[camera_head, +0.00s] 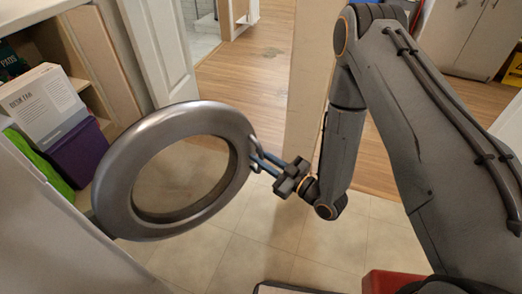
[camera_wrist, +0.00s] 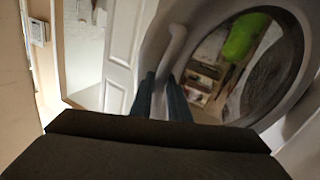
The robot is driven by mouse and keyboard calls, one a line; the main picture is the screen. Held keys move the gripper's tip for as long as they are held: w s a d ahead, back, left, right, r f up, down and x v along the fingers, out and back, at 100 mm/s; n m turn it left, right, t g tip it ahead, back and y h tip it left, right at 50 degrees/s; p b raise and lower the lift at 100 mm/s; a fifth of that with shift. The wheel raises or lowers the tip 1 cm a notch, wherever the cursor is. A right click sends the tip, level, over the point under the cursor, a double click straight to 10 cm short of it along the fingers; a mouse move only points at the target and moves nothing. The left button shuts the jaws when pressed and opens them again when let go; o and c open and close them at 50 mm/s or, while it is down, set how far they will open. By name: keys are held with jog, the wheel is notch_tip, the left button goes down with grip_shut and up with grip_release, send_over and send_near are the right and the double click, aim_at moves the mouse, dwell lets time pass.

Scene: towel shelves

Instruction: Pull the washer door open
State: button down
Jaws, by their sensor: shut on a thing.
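The washer door (camera_head: 115,172) is a grey ring with an open middle. In the head view it stands swung out from the white washer body (camera_head: 45,240) at the lower left. My gripper (camera_head: 256,154) is shut on the handle at the door's right rim. In the wrist view the two dark fingers (camera_wrist: 166,92) lie on either side of the pale curved handle (camera_wrist: 176,40). The door ring (camera_wrist: 205,14) fills the right of that view. The handle's lower part is hidden behind the fingers and the gripper body.
Shelves at the left hold a purple box (camera_head: 78,153), a white fan box (camera_head: 42,103) and a green item (camera_head: 45,165). A white panelled door (camera_head: 160,50) stands behind. A red object (camera_head: 392,281) is at the bottom right. Tiled floor (camera_head: 265,225) lies clear below the gripper.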

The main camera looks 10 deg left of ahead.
jog(key=shift+a+f, duration=0.1)
jog(key=shift+f, duration=0.05)
jog(key=c, duration=2)
grip_release()
jog(key=shift+p+v, duration=0.3)
jog(key=shift+v, duration=3.65)
